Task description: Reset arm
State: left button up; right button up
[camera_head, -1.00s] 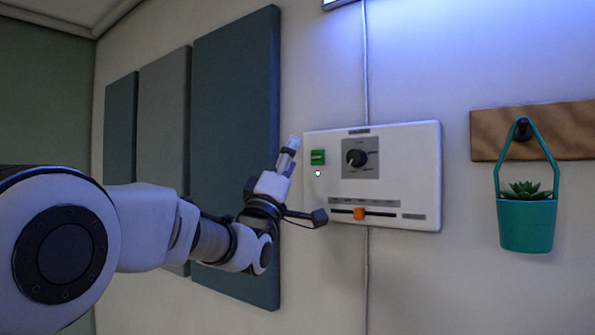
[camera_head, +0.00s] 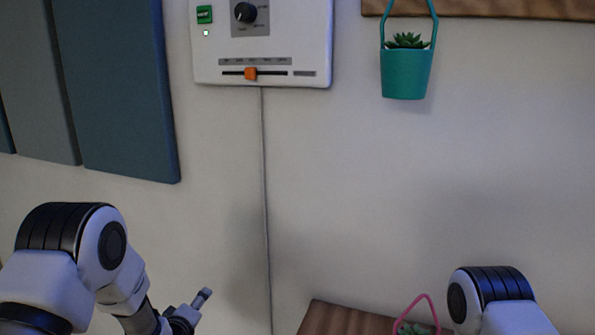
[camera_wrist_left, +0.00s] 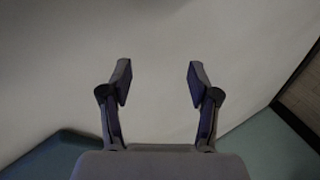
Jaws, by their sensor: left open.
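My left arm comes in at the lower left of the head view, lowered and bent. Its gripper (camera_head: 198,303) is at the bottom of that view, below the wall panel and apart from it. In the left wrist view the two fingers of the left gripper (camera_wrist_left: 160,82) stand apart, open, with nothing between them. A pale, plain surface lies beyond them. Part of my right arm shows at the lower right of the head view. Its gripper is out of the picture.
A white control panel (camera_head: 310,40) with a green button (camera_head: 204,14), a black knob (camera_head: 246,12) and an orange slider (camera_head: 250,73) is on the wall. A teal hanging planter (camera_head: 406,75) is to its right. Blue wall panels (camera_head: 115,90) are left. A wooden surface (camera_head: 345,320) is below.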

pick_arm(q)
jog(key=s+f+m+g, duration=0.1)
jog(key=s+f+g, duration=0.3)
jog(key=s+f, duration=0.75)
jog(key=s+a+f+m+g, duration=0.1)
jog(key=s+f+m+g, duration=0.15)
jog(key=s+f, duration=0.55)
jog(key=s+f+m+g, duration=0.1)
jog(key=s+f+g, duration=0.3)
jog(key=s, duration=0.7)
jog(key=s+r+m+g, duration=0.1)
jog(key=s+m+g, duration=0.2)
jog(key=s, duration=0.9)
jog(key=m, duration=0.3)
jog(key=shift+s+r+g+y+b, duration=0.3)
jog(key=shift+s+r+g, duration=0.05)
jog(key=shift+s, duration=0.05)
jog(key=shift+m, duration=0.25)
